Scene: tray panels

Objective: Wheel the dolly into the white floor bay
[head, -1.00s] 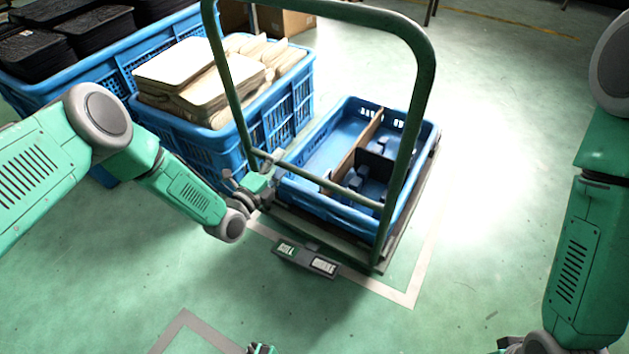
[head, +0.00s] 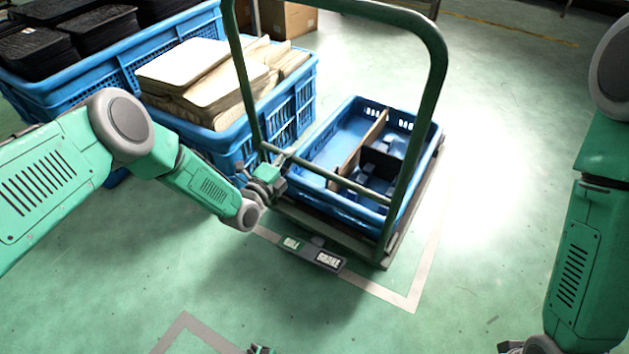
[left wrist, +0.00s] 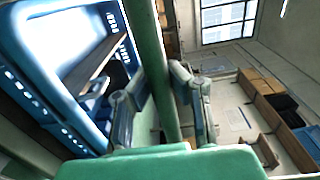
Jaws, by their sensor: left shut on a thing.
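The dolly has a dark green handle (head: 437,75) and a low deck carrying a blue crate (head: 345,208) with brown and black dividers. My left gripper (head: 270,178) is at the lower left of the handle. In the left wrist view its fingers (left wrist: 165,100) are shut around a green bar (left wrist: 152,62) of the handle. A white-taped floor bay (head: 412,299) shows around the near and right sides of the dolly. The near tape line passes by the brake pedal (head: 328,261); the far side is hidden.
A blue crate (head: 306,92) of pale flat pieces stands close at the dolly's left, beside another blue crate (head: 55,88) of black pieces. A cardboard box (head: 288,18) is behind. Grey tape (head: 185,320) marks the near floor. Floor at the right is clear.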

